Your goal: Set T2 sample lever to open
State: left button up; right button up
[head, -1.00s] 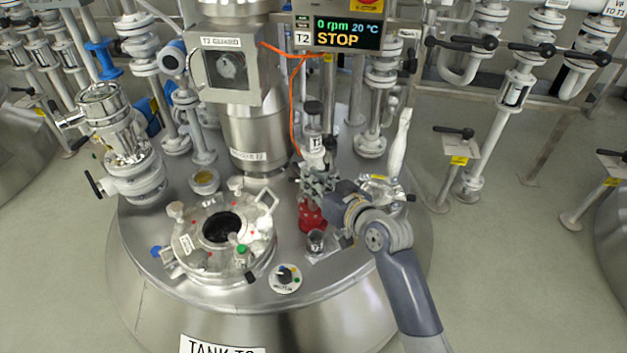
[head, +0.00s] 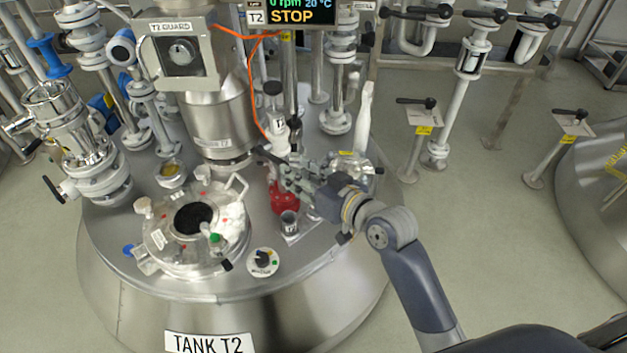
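The T2 sample point stands on the tank T2 lid (head: 330,235), right of the open manhole. It has a white labelled stem (head: 279,134), a red valve body (head: 284,200) and a small metal cup (head: 289,222) below. A short black lever (head: 268,155) juts out to the left just beside my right gripper (head: 288,170). My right gripper reaches in from the right, its fingers at the stem above the red body. The fingers overlap the lever area, so I cannot tell whether they touch it or are closed. My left gripper is not in view.
The open manhole (head: 155,232) with its clamps and a selector knob (head: 263,262) are on the lid. The T2 guard box (head: 181,52) and an orange cable (head: 250,92) are behind. A white upright handle (head: 364,118) stands close behind my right wrist.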

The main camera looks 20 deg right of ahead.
jog(key=shift+v, duration=2.4)
jog(key=shift+c, duration=0.3)
